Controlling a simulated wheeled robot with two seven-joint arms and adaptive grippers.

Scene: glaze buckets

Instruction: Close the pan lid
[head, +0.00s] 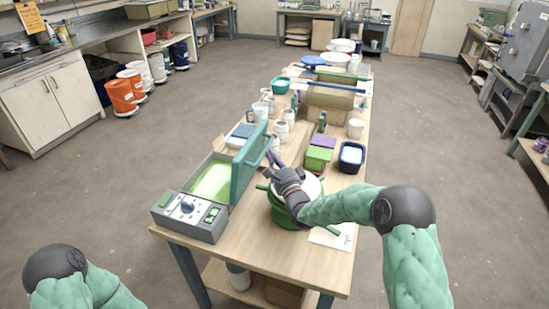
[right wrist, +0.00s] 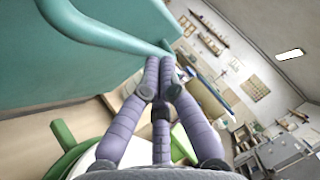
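The pan (head: 211,183) is a rectangular electric pan with a green inside, at the left front of the table. Its teal lid (head: 249,165) stands raised and steeply tilted along the pan's right side. My right gripper (head: 272,160) is just right of the lid, by its bar handle. In the right wrist view, the lid (right wrist: 70,60) fills the upper left and its handle (right wrist: 108,37) runs to the fingertips (right wrist: 164,78). The fingers are drawn together at the handle's end; I cannot tell if they touch it. My left gripper is out of view.
A green pot with a white top (head: 285,212) stands close below my right gripper. A green box (head: 318,158), a dark blue tub (head: 352,156) and white mugs (head: 281,131) stand farther back. The control box (head: 187,213) fronts the pan.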

